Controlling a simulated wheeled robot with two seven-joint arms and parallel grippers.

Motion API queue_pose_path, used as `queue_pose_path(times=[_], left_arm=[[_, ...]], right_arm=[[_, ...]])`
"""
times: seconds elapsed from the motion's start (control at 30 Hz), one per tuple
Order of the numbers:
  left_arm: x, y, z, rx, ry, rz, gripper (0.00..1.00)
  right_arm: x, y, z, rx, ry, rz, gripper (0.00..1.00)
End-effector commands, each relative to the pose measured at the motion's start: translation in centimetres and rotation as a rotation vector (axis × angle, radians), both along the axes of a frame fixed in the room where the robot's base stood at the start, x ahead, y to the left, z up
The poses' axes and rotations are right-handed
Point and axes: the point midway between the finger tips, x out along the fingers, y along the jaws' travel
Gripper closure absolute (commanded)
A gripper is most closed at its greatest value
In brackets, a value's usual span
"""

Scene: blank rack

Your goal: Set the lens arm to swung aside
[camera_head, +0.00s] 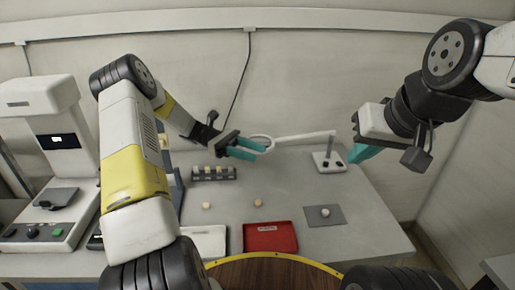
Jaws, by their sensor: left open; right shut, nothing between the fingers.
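The lens arm (304,139) is a white bar that reaches left from a post on a small white base (321,164) at the back right of the table. A ring-shaped lens (263,141) is at its left end. My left gripper (252,149) is open, with teal fingers at the lens ring. The fingers overlap the ring in the picture, and I cannot tell whether they touch it. My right gripper (358,154) is shut and empty, to the right of the post. The round disc (324,212) lies on a grey mat (335,222) in front of the base.
A dark rack (198,176) holding several blanks stands below my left gripper. Two loose blanks (207,206) (258,203) lie in front. A red tray (271,246) and a white tray (211,250) are at the front edge. A white machine (38,105) stands at the left.

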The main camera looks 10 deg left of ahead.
Motion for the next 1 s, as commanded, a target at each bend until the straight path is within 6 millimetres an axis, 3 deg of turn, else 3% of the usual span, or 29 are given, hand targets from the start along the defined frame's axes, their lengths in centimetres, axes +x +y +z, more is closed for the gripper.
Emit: queue_pose_path(times=[0.23,0.67,1.0], left_arm=[[-2.4,-0.4,0.2,0.0,0.001,0.001,0.6],[-2.7,-0.5,0.5,0.012,-0.013,-0.004,0.6],[-6.8,-1.8,3.8,0.286,-0.342,-0.121,0.6]], right_arm=[[0.0,0.0,0.0,0.0,0.0,0.0,1.0],[0.0,0.0,0.0,0.0,0.0,0.0,1.0],[0.0,0.0,0.0,0.0,0.0,0.0,1.0]])
